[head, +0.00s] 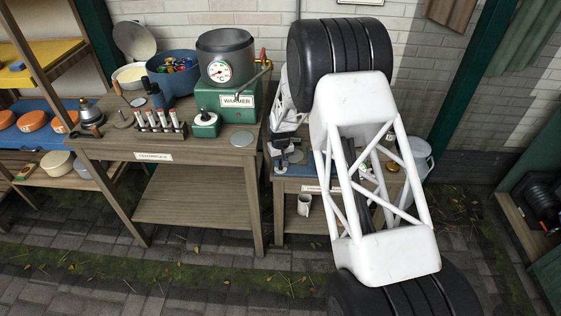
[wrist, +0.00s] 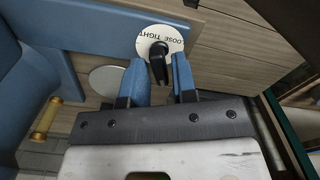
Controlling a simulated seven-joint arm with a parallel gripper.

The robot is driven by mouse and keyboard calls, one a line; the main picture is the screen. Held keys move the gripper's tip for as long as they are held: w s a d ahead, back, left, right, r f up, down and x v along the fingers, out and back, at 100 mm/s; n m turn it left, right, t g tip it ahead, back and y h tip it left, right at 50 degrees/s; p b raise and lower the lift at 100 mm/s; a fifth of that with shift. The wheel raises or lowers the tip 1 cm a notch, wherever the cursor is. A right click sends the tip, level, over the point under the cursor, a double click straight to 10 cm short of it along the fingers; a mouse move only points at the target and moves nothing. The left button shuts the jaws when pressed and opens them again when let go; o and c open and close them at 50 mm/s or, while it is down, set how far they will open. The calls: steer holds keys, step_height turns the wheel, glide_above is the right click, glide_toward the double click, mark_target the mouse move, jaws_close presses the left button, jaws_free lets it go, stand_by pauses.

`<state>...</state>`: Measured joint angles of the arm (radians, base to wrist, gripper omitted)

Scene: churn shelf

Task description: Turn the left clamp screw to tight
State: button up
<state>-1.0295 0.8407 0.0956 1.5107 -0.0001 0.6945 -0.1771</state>
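The clamp screw shows in the wrist view as a black knob (wrist: 158,62) on a round white dial (wrist: 174,36) lettered LOOSE and TIGHT. My gripper (wrist: 160,78) has two blue fingers, spread apart, with the knob's near end in line with the gap between them. A gap shows on the right of the knob; contact on the left cannot be told. The fingers hold nothing that I can see. The dial sits by a blue bar (wrist: 90,30) over wooden boards. In the head view my arm covers much of this bench, and the dial cannot be made out.
A grey disc (wrist: 107,82) lies left of the fingers, and a brass-coloured rod (wrist: 45,118) is farther left. In the head view the left bench (head: 205,153) carries a green warmer (head: 236,103), a blue tub (head: 174,72) and a vial rack (head: 158,132). A white mug (head: 304,204) stands below.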

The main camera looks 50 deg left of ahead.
jaws_close()
steer(key=shift+m, duration=0.4)
steer(key=m, duration=0.9)
steer(key=shift+m, duration=0.4)
steer(key=shift+o, duration=1.5)
jaws_free()
